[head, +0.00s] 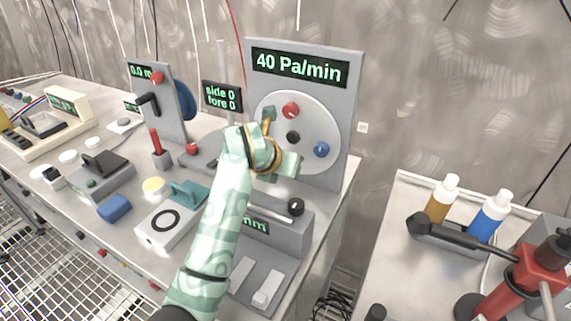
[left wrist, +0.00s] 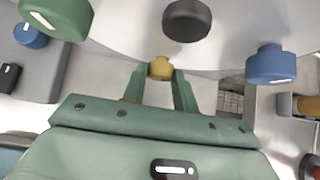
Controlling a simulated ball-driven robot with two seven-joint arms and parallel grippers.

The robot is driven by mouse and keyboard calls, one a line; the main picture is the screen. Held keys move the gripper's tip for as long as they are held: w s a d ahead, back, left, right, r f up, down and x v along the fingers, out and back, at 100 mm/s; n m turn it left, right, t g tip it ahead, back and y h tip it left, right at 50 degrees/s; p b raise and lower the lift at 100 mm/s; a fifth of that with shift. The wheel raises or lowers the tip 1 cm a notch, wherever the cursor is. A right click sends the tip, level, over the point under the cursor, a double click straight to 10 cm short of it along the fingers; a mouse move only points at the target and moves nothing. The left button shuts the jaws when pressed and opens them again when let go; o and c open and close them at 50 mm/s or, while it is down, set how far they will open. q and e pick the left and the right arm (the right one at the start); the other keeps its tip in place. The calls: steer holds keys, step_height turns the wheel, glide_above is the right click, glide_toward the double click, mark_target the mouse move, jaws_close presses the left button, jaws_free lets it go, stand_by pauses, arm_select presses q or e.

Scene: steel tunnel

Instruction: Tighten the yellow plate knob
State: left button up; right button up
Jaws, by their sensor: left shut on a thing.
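The upright grey panel carries a round pale plate (head: 325,120) with coloured knobs under a display reading 40 Pa/min. The yellow plate knob (left wrist: 161,68) sits between the two fingers of my left gripper (left wrist: 160,80) in the left wrist view. The fingers are shut on it. In the head view my left gripper (head: 288,165) is at the lower part of the plate, and the hand hides the yellow knob. The black centre knob (head: 293,137), blue knob (head: 321,149) and red knob (head: 291,110) are clear of the fingers. A green knob (left wrist: 55,18) shows at upper left in the wrist view.
A small side/fore display (head: 222,97) stands left of the panel. A grey box with a black knob (head: 295,207) lies below the hand. A teal-handled device (head: 187,194) and blue block (head: 114,208) are on the bench. Bottles (head: 490,215) stand on a separate right table.

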arm_select(q)
steer(key=shift+s+d+m+t+y+p, duration=0.15)
steer(key=shift+m+t+y+p, duration=0.35)
steer(key=shift+y, duration=0.5)
steer(key=shift+d+f+m+t+y+p, duration=0.15)
steer(key=shift+m+t+y+p, duration=0.35)
steer(key=shift+y, duration=0.6)
arm_select(e)
steer(key=shift+w+a+r, duration=0.15)
steer(key=shift+w+r, duration=0.35)
steer(key=shift+r, duration=0.35)
arm_select(q)
steer(key=o, duration=1)
steer(key=shift+c, duration=0.2)
